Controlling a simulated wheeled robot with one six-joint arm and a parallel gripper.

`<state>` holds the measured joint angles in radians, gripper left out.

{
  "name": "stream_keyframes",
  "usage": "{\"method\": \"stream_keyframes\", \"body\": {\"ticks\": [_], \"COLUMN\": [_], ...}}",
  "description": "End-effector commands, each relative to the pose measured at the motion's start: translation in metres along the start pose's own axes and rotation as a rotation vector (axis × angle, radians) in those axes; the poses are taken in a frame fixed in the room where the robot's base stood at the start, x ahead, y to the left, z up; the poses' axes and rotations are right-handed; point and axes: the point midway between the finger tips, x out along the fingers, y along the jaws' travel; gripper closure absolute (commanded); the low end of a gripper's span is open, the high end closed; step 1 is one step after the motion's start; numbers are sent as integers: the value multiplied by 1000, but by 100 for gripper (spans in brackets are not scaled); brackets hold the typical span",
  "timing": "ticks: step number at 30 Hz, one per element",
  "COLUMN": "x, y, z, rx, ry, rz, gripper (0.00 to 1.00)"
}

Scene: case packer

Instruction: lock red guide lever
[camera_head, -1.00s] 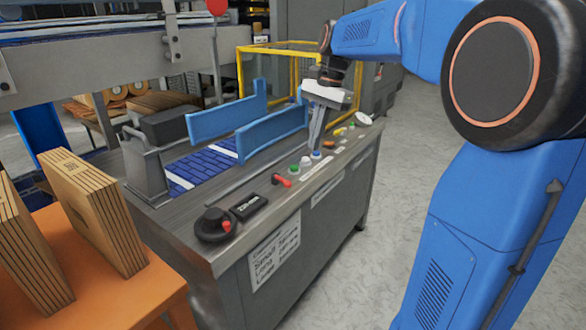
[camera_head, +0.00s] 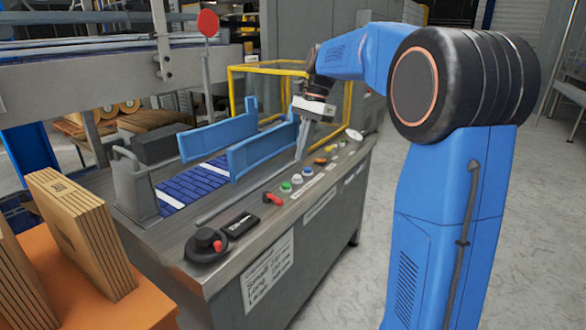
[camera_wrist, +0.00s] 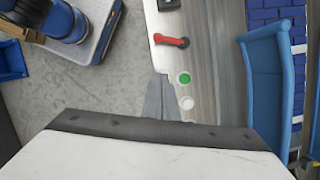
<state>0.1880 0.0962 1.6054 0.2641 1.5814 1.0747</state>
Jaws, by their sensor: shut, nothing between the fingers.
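The red guide lever (camera_head: 273,198) lies on the top of the grey machine, left of a row of coloured buttons. My gripper (camera_head: 299,157) points down over the machine top near the blue guide rails, further back than the lever. In the wrist view my gripper (camera_wrist: 160,78) is shut and empty, its tips beside the green button (camera_wrist: 184,78) and apart from the lever.
Two blue guide rails (camera_head: 262,149) stand over the blue conveyor belt (camera_head: 195,182). A black hand knob (camera_head: 206,240) with a red part and a black display (camera_head: 241,223) sit nearer the front. Flat cartons (camera_head: 75,232) stand on the orange table at left.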

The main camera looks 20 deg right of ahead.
Motion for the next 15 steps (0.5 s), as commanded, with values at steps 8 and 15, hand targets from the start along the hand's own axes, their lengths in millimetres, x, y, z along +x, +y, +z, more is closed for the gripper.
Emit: {"method": "stream_keyframes", "body": {"ticks": [8,15], "x": [44,86], "y": [1,0], "z": [1,0], "rx": [-1,-1], "ry": [-1,-1], "rz": [2,2], "gripper": [100,100]}}
